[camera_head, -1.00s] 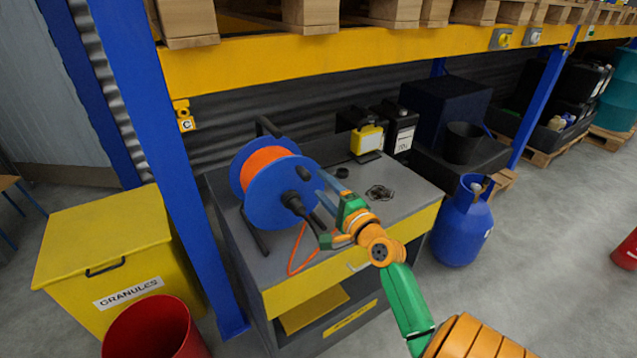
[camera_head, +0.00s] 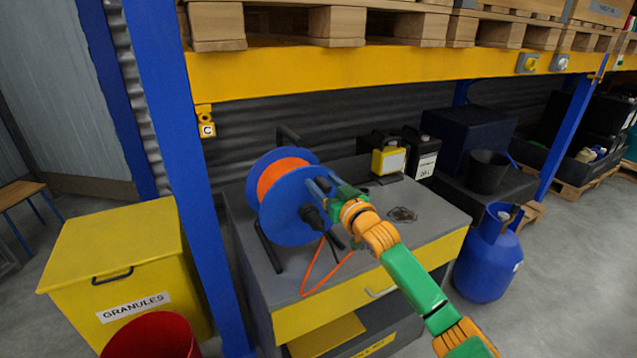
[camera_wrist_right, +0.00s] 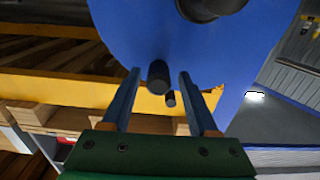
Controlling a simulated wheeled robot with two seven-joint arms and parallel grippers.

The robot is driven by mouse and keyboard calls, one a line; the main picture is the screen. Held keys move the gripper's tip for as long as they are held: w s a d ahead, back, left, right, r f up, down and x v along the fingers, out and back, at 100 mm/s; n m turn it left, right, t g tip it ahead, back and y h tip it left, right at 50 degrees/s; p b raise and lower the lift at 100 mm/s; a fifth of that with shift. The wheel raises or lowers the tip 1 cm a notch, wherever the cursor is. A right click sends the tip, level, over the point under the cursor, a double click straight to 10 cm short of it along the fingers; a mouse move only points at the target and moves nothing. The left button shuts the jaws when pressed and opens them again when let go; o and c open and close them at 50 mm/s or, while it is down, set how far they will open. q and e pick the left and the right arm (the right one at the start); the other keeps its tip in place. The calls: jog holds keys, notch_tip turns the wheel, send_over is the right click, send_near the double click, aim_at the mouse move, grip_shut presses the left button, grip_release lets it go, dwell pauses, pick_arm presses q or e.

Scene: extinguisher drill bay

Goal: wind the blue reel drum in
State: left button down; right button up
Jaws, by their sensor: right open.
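The blue reel drum (camera_head: 280,218) stands in its dark frame on the grey bench top, with orange cable wound inside. Its near blue face also fills the upper part of the right wrist view (camera_wrist_right: 130,35). A dark knob (camera_wrist_right: 158,76) stands out from that face and lies between the tips of my right gripper, with gaps at both sides. My right gripper (camera_head: 316,186) is open at the upper right of the drum face and hides the knob in the head view. A black hub part (camera_head: 311,214) projects just below the gripper. My left gripper is out of view.
A loose orange cable (camera_head: 322,272) hangs by the bench front. A yellow-fronted black can (camera_head: 388,160) and a black canister (camera_head: 424,158) stand behind. A blue rack post (camera_head: 178,150) rises left of the drum, and a yellow beam (camera_head: 330,72) crosses above. A blue gas cylinder (camera_head: 486,265) stands right.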

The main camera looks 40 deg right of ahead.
jog(key=c, duration=0.9)
grip_shut()
jog(key=shift+f, duration=0.1)
dwell(0.5)
